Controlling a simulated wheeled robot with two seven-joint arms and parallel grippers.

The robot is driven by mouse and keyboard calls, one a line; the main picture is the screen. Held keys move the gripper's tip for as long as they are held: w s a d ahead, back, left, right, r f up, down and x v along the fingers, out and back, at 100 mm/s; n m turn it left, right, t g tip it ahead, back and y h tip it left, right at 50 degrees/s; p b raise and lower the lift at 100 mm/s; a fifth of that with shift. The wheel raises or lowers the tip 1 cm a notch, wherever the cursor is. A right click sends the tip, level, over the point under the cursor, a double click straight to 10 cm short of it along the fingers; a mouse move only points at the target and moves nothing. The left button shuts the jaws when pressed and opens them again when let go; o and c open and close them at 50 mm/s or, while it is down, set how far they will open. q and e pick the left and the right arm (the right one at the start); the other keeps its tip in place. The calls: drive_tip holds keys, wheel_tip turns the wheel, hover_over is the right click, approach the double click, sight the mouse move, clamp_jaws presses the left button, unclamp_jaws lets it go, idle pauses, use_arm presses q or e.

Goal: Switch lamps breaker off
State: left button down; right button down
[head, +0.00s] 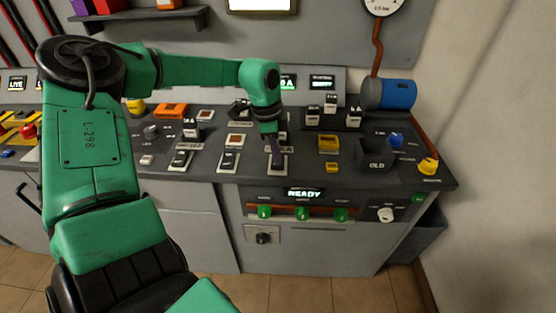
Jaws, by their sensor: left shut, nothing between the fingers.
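My left arm comes in from the left, and its gripper (275,150) points down at the sloping grey console. The gripper is shut and empty. Its tip is at or just above a black toggle switch on a pale plate (278,168); I cannot tell if they touch. Two similar toggle switches stand to its left, a middle one (229,160) and a farther one (181,159). Their labels are too small to read, so I cannot tell which is the lamps breaker. The fingers partly hide the switch under them. My right gripper is out of view.
The console (440,183) also carries a yellow button block (328,143), a black box (376,160), a blue knob (396,139), a yellow knob (428,166) and a blue cylinder (390,94). Green knobs (302,213) line the front below a READY display (304,193). A shelf (150,17) hangs at upper left.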

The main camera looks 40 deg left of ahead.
use_arm(q)
drive_tip(key=shift+f+b, duration=0.35)
drive_tip(key=shift+f, duration=0.1)
drive_tip(key=shift+r, duration=0.1)
drive_tip(key=shift+r+p, duration=2.2)
drive_tip(key=shift+r, duration=1.3)
drive_tip(key=shift+f, duration=0.1)
